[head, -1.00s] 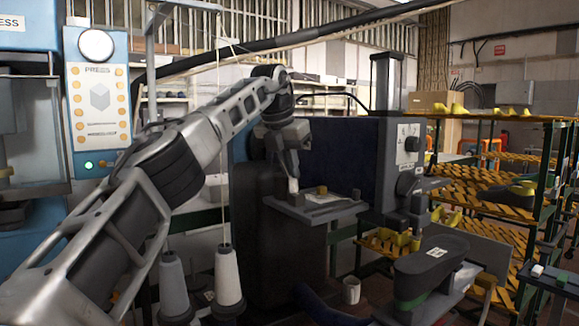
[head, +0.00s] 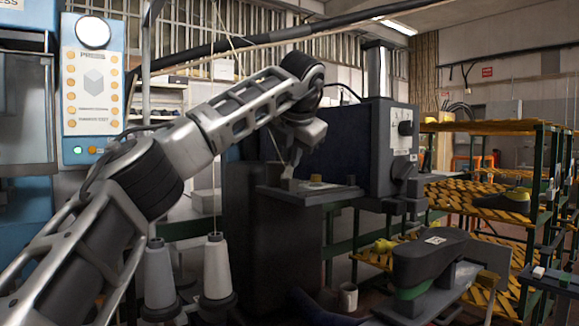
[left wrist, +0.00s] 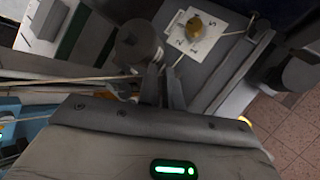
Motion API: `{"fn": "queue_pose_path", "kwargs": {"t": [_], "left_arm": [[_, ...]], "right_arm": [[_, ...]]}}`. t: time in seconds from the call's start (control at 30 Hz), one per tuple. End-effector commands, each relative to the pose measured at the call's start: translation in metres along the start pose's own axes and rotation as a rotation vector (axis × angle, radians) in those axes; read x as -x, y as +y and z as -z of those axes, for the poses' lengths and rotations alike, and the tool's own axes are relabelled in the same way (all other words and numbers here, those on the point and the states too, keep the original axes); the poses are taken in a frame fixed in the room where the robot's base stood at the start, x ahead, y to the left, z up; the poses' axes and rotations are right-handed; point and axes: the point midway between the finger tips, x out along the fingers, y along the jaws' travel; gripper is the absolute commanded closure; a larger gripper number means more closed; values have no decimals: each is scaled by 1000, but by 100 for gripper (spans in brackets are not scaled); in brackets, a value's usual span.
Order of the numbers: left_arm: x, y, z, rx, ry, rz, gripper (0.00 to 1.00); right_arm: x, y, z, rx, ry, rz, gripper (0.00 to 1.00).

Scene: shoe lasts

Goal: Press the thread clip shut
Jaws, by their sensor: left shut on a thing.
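My left gripper (head: 288,172) points down over the near left corner of a small grey work plate (head: 305,196). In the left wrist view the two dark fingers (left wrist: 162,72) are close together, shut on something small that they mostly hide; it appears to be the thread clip. A pale thread (left wrist: 70,80) runs in from the left to the fingers, and a pale length continues from the tips to the upper right. A grey rounded part (left wrist: 133,45) stands beside the fingertips. My right gripper is in neither view.
A white numbered card with a yellow-brown knob (left wrist: 194,24) lies on the plate near the fingertips. A dark machine (head: 355,150) stands behind the plate. Two thread cones (head: 217,268) stand in front at left. A dark shoe last (head: 430,255) is at the right front.

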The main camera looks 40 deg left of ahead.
Motion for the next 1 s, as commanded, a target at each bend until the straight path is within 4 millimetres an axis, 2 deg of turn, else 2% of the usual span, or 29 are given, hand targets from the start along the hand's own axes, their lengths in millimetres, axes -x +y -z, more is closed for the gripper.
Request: {"fn": "queue_pose_path", "kwargs": {"t": [0.67,0.7,1.0], "left_arm": [[1,-3,1,-23,-29,-65,100],[1,-3,1,-22,-29,-65,86],[2,-3,1,-24,-28,-63,86]], "right_arm": [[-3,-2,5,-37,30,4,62],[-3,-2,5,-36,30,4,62],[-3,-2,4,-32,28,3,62]]}}
